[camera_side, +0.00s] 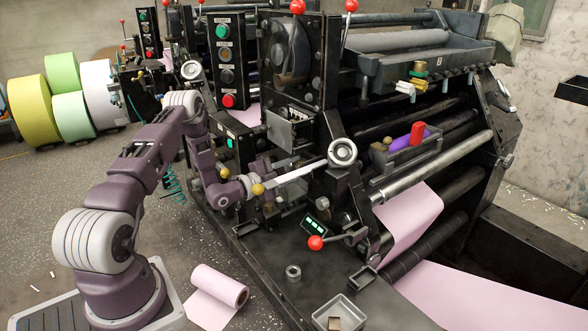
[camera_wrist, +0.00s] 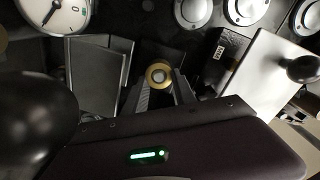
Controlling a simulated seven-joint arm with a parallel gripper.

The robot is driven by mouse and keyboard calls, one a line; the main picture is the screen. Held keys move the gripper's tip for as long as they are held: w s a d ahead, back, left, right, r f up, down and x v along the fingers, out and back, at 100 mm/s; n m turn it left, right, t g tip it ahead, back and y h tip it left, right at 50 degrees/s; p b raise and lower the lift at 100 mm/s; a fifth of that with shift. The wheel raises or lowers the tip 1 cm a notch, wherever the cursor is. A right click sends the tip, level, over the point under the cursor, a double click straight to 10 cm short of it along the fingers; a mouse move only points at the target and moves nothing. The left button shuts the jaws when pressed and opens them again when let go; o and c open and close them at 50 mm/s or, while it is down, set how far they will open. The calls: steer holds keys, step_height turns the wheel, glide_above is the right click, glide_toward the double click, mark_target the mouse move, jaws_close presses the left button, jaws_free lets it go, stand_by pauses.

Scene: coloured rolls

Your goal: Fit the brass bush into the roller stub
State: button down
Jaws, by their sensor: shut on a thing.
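The brass bush (camera_wrist: 158,74) is a small gold ring with a paler centre in the wrist view. My gripper (camera_wrist: 160,88) is shut on it, with a finger on each side and the ring's round face toward the camera. In the side view my gripper (camera_side: 248,186) is at the left flank of the dark press, beside a pale metal bar. The bush cannot be clearly told apart there from small brass-coloured knobs. I cannot pick out the roller stub with certainty in either view, nor tell whether the bush touches it.
The press (camera_side: 330,110) crowds my gripper with levers, a round dial (camera_side: 342,152) and red-knobbed handles. In the wrist view a gauge (camera_wrist: 55,12) and a black ball (camera_wrist: 35,110) are close. A grey tray (camera_side: 340,312) and a metal ring (camera_side: 293,272) rest on the front deck.

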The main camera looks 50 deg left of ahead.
steer(key=c, duration=0.9)
jaws_free()
steer(key=s, duration=0.7)
steer(key=shift+s, duration=0.1)
